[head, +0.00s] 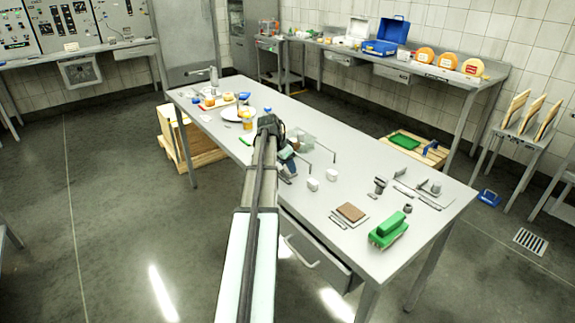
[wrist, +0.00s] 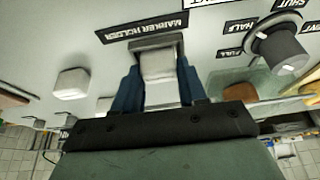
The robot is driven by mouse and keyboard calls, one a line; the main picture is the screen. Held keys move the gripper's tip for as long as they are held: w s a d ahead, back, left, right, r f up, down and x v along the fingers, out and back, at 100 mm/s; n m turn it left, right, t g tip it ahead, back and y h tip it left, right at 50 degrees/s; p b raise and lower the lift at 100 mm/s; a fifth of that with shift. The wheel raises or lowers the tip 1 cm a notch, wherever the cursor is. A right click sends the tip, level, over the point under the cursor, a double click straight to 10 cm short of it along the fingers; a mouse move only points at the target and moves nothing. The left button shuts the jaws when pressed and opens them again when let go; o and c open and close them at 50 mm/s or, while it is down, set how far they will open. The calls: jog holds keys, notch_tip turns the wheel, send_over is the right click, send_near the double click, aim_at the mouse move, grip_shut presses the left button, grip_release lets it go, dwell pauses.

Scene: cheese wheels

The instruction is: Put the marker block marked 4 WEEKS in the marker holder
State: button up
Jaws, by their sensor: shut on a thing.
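In the wrist view my gripper (wrist: 158,72) has its two blue fingers shut on a small white block (wrist: 158,66). No marking can be read on the block's visible face. The block is at a grey holder (wrist: 156,41), directly by a sign reading MARKER HOLDER (wrist: 143,27). I cannot tell whether the block is seated in the holder or just in front of it. A second white block (wrist: 71,83) stands apart to the left, its marking not readable. In the head view my gripper (head: 287,168) is low over the table, partly hidden by my arm.
A dark knob (wrist: 277,49) with SHUT, HALF and FULL labels is right of the holder in the wrist view. In the head view two white blocks (head: 313,184) (head: 332,175), a brown block (head: 351,212) and a green brush-like object (head: 389,231) lie on the table (head: 300,100).

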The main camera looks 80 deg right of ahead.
jog(key=shift+f, duration=0.1)
jog(key=o, duration=1)
jog(key=shift+o, duration=0.2)
jog(key=v, duration=1.2)
